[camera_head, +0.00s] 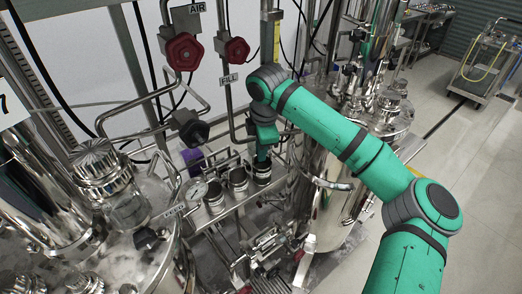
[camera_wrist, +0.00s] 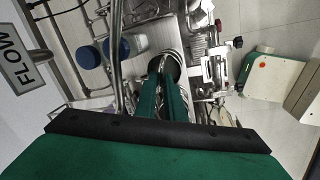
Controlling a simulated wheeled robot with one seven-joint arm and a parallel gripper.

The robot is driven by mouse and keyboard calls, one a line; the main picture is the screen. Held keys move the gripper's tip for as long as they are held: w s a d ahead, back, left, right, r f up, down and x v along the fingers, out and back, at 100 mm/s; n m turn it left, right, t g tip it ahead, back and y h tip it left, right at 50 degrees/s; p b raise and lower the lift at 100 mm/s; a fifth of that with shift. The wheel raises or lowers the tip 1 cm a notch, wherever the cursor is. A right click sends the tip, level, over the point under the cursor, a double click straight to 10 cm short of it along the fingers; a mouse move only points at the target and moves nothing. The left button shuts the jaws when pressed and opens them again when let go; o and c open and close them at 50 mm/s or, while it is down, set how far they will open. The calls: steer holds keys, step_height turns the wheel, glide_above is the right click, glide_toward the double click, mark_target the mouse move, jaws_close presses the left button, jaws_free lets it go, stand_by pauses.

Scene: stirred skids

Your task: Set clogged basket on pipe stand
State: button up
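My gripper (camera_head: 262,158) points down over the rightmost of three short metal cylinders in a row on a steel skid. This cylinder (camera_head: 262,176) has a dark rim, and the fingertips are at or just inside its mouth. In the wrist view the two green fingers (camera_wrist: 163,80) reach into a dark round opening (camera_wrist: 153,64). A thin shiny piece shows between the fingertips, but whether they grip it is unclear. The other two cylinders (camera_head: 238,179) (camera_head: 214,194) stand to the left. I cannot make out the clogged basket or tell which part is the pipe stand.
Red valve handwheels (camera_head: 184,51) (camera_head: 237,50) and vertical pipes stand behind the cylinders. Open floor (camera_head: 465,170) lies at the right.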

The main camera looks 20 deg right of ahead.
mark_target(262, 167)
steer(key=shift+o, duration=1.2)
steer(key=shift+w, duration=0.1)
steer(key=shift+a+r, duration=0.2)
steer(key=shift+r, duration=0.05)
step_height(262, 167, up, 7)
steer(key=s, duration=0.1)
steer(key=shift+s+d, duration=0.15)
steer(key=shift+s, duration=0.25)
steer(key=shift+w, duration=0.1)
